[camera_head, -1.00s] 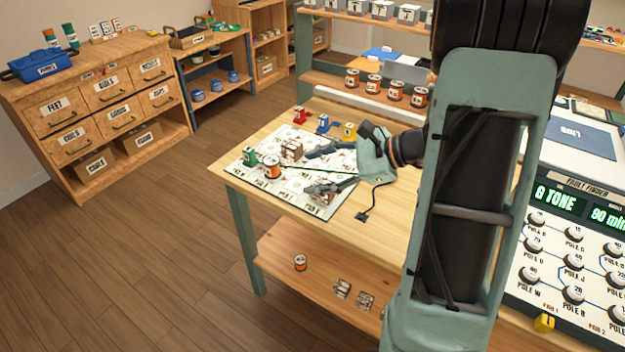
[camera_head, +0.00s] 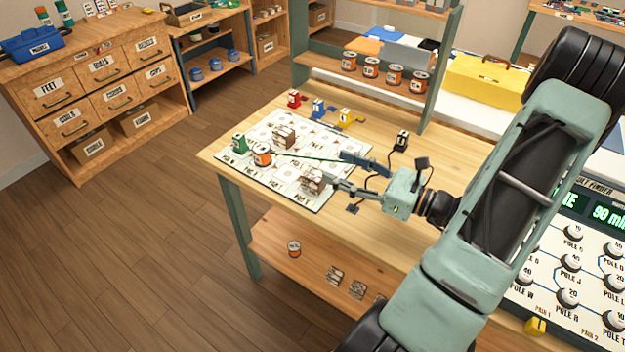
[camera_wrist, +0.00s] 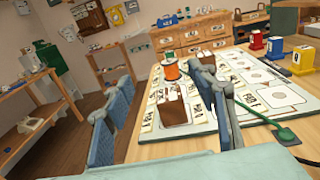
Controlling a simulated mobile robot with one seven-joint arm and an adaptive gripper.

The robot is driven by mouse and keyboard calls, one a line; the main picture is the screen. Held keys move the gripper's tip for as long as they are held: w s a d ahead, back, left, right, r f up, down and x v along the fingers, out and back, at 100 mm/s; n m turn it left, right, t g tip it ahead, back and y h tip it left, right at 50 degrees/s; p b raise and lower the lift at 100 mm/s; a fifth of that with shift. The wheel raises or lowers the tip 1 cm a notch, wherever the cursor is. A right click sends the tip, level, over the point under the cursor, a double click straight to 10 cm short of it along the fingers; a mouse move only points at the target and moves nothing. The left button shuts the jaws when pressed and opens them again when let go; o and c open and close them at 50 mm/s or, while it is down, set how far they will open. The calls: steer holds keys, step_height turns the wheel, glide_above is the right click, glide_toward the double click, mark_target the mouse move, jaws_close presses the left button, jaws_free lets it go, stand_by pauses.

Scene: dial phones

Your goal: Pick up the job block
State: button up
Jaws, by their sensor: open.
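A brown-and-white block (camera_head: 312,180) sits on the white printed mat (camera_head: 285,189) on the workbench. In the wrist view this block (camera_wrist: 173,112) shows between my fingers, beyond them. A second similar block (camera_head: 284,137) stands farther back on the mat. It is partly behind my right-hand finger in the wrist view. I cannot read which is the job block. My gripper (camera_head: 334,168) is open and empty over the mat's right edge. Its lower finger in the head view reaches close to the nearer block; contact cannot be told.
A black piece (camera_head: 402,140) stands behind my gripper. Similar blocks (camera_head: 335,274) lie on the lower shelf.

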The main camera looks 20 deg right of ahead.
glide_toward(314, 174)
steer(key=x, duration=0.3)
steer(key=shift+d+f+b, duration=0.1)
steer(key=shift+f+b, duration=0.25)
steer(key=shift+r+x, duration=0.2)
steer(key=shift+x, duration=3.5)
steer(key=shift+c, duration=0.4)
steer(key=c, duration=1.2)
